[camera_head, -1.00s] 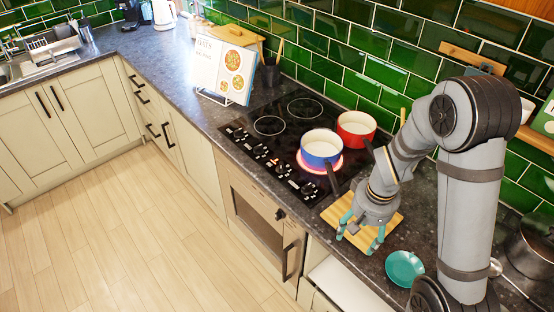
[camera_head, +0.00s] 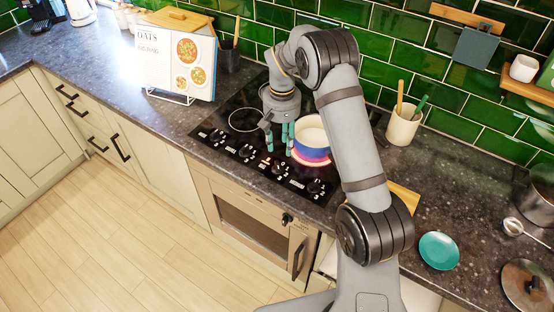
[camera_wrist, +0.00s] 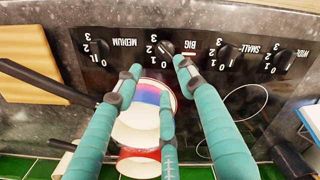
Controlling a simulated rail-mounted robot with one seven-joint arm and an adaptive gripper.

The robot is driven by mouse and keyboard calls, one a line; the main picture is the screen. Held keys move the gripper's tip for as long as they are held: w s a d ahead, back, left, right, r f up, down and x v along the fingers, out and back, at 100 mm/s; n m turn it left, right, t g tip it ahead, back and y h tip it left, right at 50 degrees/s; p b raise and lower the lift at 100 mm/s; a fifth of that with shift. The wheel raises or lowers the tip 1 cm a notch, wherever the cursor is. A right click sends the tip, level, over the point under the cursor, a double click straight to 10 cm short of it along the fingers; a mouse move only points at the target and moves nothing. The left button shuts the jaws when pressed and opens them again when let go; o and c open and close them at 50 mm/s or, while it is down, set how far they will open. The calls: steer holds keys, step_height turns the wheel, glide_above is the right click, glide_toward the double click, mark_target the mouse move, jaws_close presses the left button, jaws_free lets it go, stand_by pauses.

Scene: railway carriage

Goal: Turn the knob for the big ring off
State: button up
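The big ring knob (camera_wrist: 165,48) is a black dial on the hob's front panel, beside the upside-down BIG label (camera_wrist: 190,56) in the wrist view. Its pointer looks tilted; I cannot read the exact setting. A small red light glows near it. In the head view this knob (camera_head: 279,169) is just below the fingers. My gripper (camera_wrist: 157,66) has teal fingers, spread apart and empty, with the knob between and just beyond the tips in the picture; contact is not clear. The ring under the blue pot (camera_head: 312,140) glows red-orange.
Other knobs sit close on both sides: medium (camera_wrist: 100,48) and small (camera_wrist: 226,56). A red pot (camera_wrist: 140,165) stands behind the blue pot. A wooden board (camera_wrist: 30,75) lies beside the hob. A cookbook (camera_head: 178,62) stands at the left.

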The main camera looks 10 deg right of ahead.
mark_target(278, 167)
steer(key=f+p, duration=0.1)
steer(key=f, duration=0.2)
steer(key=f+p, duration=0.1)
steer(key=f, duration=0.2)
steer(key=f+p, duration=0.1)
steer(key=f, duration=0.2)
steer(key=shift+w+a+f, duration=0.2)
steer(key=shift+a+f, duration=0.05)
steer(key=shift+a, duration=0.05)
steer(key=c, duration=0.4)
jaws_close()
